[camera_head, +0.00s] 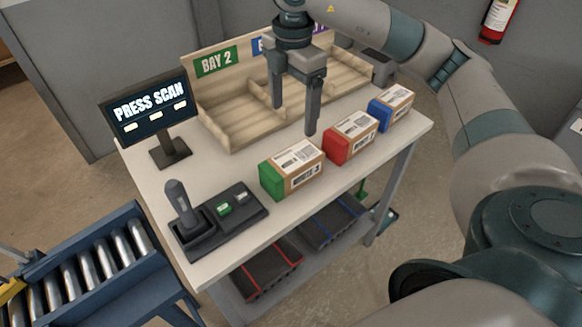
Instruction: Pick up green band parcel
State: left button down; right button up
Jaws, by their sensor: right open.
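The green band parcel (292,170) is a brown box with a green end and a white label. It lies on the white table near its front edge, left of the other two parcels. My right gripper (294,118) points down above the table, open and empty. Its fingers hang behind and above the green band and red band parcels, in front of the wooden bay rack. It does not appear to touch any parcel. My left gripper is not in view.
A red band parcel (351,138) and a blue band parcel (391,108) stand to the right. The wooden rack (235,128) is behind. A PRESS SCAN screen (150,110) and a scanner stand (190,225) are left. A roller conveyor (85,270) is lower left.

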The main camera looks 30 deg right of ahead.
aim_at(292, 156)
notch_tip(292, 156, down, 12)
jog(key=shift+a+r+p, duration=0.1)
jog(key=shift+p, duration=0.45)
jog(key=shift+f, duration=0.25)
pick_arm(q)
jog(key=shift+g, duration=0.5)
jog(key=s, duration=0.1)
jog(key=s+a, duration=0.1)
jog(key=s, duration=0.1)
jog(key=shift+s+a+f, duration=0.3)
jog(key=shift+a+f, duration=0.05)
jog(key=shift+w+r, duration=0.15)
